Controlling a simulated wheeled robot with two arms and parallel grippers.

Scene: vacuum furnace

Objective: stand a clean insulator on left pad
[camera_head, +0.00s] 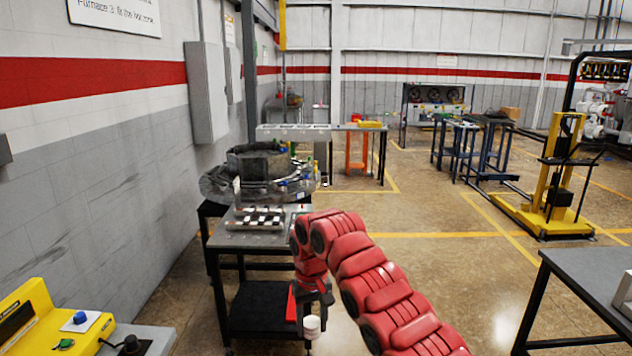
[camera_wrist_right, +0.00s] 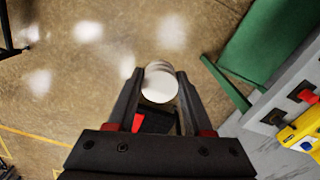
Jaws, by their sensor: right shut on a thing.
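My right gripper (camera_head: 312,310) hangs in the lower middle of the head view, at the end of my red arm. It is shut on a white ribbed cylindrical insulator (camera_head: 312,325). In the right wrist view the insulator (camera_wrist_right: 159,86) sits between the two dark fingers, its pale round end facing the camera. It is over the floor, clear of any surface. No marks show on that end. I cannot make out the left pad in either view. My left gripper is not in view.
A dark table (camera_head: 262,242) by the left wall bears a tray (camera_head: 245,225) with several black and white pieces. A round dark vessel (camera_head: 258,163) stands behind it. A yellow device (camera_head: 45,325) is at front left. A grey table (camera_head: 590,278) is at right.

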